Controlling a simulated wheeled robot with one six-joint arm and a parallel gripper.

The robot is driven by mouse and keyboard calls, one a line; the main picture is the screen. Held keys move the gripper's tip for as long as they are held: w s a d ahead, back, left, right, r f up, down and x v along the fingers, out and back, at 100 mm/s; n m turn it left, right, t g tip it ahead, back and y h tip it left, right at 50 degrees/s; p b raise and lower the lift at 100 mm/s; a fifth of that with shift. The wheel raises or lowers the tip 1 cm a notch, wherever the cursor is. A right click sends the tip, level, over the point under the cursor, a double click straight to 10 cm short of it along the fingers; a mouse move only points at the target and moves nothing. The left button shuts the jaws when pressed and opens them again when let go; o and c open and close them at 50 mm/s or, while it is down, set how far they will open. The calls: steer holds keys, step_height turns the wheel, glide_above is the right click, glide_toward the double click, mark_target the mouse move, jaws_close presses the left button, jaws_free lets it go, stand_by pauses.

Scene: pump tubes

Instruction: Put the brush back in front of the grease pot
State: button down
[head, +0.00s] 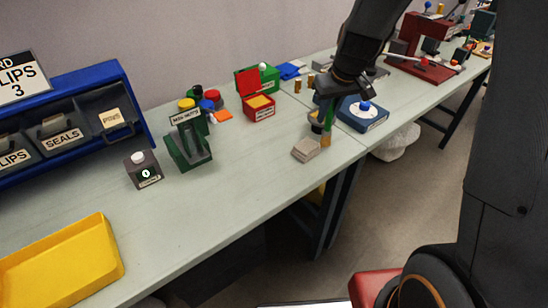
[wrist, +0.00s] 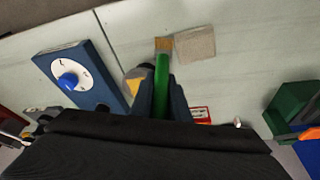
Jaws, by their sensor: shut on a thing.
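My gripper (wrist: 162,90) is shut on the green handle of the brush (wrist: 161,76). The brush hangs with its tan bristles down, and it also shows in the head view (head: 327,126). A grey round pot with a yellow mark, seemingly the grease pot (wrist: 134,79), stands close beside the brush, partly hidden by my gripper. In the head view the pot (head: 317,127) is just left of the brush and mostly covered. I cannot tell whether the bristles touch the table.
A beige pad (head: 306,149) lies close to the bristles. A blue box with a dial (head: 362,114) stands right of the pot. A red box (head: 258,107) and a green holder (head: 188,146) are to the left. The table between pad and holder is clear.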

steer(key=shift+s+a+f+m+g+h, duration=0.1)
steer(key=shift+s+a+m+g+h, duration=0.1)
steer(key=shift+s+m+g, duration=0.15)
steer(key=shift+s+a+f+m+g+h, duration=0.1)
steer(key=shift+m+g+h, duration=0.15)
steer(key=shift+g, duration=0.2)
steer(key=s+m+g+b, duration=0.1)
steer(key=s+m+g, duration=0.1)
steer(key=g, duration=0.1)
step_height(320, 180, up, 9)
steer(key=m+t+y+b, duration=0.5)
steer(key=m+y, duration=0.8)
steer(key=m, duration=0.7)
glide_above(279, 161)
steer(key=b, duration=0.1)
steer(key=g, duration=0.1)
step_height(279, 161, down, 18)
steer(key=shift+r+p, duration=0.15)
steer(key=shift+p, duration=0.7)
